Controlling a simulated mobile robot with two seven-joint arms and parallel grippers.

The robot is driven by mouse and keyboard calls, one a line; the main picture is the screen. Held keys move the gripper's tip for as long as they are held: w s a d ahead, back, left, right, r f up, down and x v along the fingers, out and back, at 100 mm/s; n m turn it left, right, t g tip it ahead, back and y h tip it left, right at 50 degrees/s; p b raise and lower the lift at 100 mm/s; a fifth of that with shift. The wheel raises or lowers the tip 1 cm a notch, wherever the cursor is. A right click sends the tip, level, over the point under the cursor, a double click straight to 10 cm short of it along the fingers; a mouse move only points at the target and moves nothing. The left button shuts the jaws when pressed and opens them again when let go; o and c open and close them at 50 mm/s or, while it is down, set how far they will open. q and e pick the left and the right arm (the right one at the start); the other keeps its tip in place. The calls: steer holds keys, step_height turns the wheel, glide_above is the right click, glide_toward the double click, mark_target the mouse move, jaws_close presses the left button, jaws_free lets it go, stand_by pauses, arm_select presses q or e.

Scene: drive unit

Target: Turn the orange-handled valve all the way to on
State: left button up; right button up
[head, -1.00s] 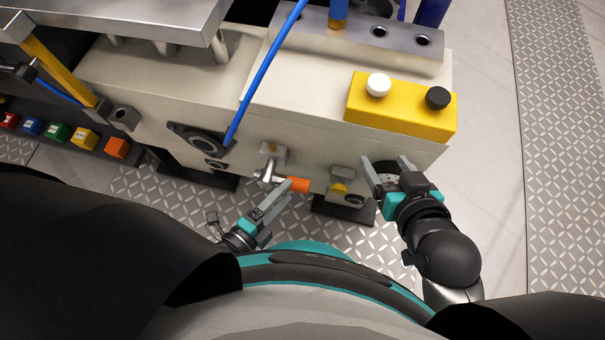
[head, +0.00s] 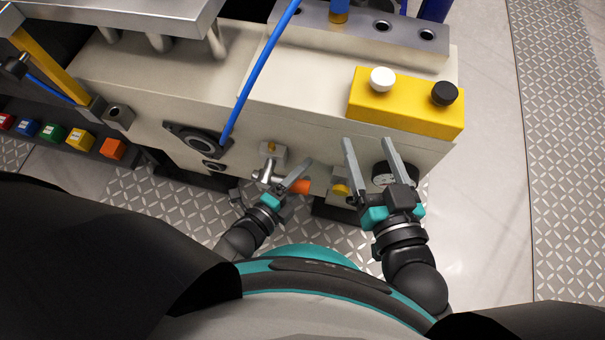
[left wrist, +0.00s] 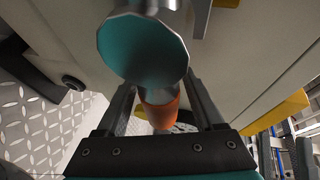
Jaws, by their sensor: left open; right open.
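The valve's orange handle (head: 301,187) sticks out to the right from its metal body (head: 268,172) on the front of the cream drive unit. In the left wrist view the orange handle (left wrist: 160,108) lies between the two fingers, behind a large round metal valve end (left wrist: 143,48) with a teal face. My left gripper (head: 287,177) is open around or just in front of the handle; contact cannot be told. My right gripper (head: 368,141) is open and empty, in front of the unit's right end, near a round gauge (head: 383,181).
A yellow box (head: 405,103) with a white and a black knob sits on the unit's right top. A blue hose (head: 258,78) runs down to a dark flange (head: 198,140). A yellow-capped fitting (head: 340,189) is right of the handle. Coloured blocks (head: 80,138) line the left.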

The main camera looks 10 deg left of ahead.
arm_select(q)
steer(key=shift+c, duration=0.2)
jaws_close()
stand_by(0.5)
stand_by(0.8)
